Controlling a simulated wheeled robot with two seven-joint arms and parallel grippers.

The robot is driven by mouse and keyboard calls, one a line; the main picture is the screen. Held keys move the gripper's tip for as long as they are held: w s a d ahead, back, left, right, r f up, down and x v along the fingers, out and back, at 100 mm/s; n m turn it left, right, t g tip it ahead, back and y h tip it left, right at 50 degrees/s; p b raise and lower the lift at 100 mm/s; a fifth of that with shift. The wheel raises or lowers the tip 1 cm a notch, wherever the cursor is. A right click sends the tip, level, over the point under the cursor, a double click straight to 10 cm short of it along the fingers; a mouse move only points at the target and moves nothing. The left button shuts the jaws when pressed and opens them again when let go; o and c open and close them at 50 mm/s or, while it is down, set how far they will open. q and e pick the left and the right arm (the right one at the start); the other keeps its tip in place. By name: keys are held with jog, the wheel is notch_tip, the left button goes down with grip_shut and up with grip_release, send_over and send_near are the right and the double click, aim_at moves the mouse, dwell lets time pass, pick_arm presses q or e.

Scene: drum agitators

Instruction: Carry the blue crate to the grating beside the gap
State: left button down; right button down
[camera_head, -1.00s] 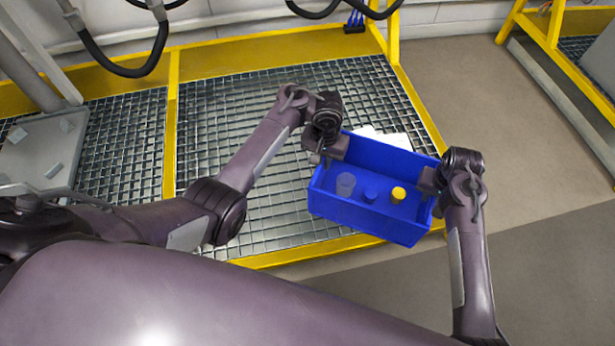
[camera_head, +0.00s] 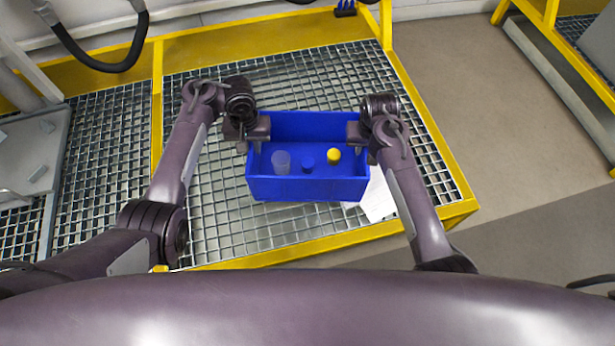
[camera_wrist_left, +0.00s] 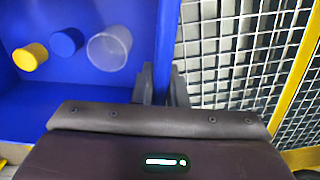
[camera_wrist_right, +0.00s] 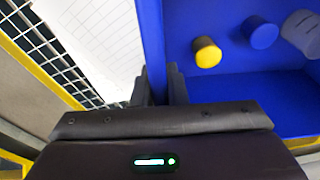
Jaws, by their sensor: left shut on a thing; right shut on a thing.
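The blue crate (camera_head: 310,188) is held between my two grippers over the grating (camera_head: 215,225). It holds a clear cup (camera_head: 281,163), a blue cylinder (camera_head: 307,164) and a yellow cylinder (camera_head: 333,156). My left gripper (camera_head: 252,142) is shut on the crate's left end wall; in the left wrist view its fingers (camera_wrist_left: 160,88) straddle the wall. My right gripper (camera_head: 362,142) is shut on the right end wall, and the right wrist view shows its fingers (camera_wrist_right: 160,88) around it. The crate's height above the grating cannot be told. No gap is clearly seen.
White paper sheets (camera_head: 377,200) lie on the grating at the crate's right. A yellow frame (camera_head: 425,115) edges the grating. A grey plate (camera_head: 35,150) with small pieces on it is at the far left. Bare grating shows left of the crate.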

aim_at(259, 169)
pick_arm(q)
jog(key=shift+f, duration=0.15)
pick_arm(e)
jog(key=shift+f, duration=0.15)
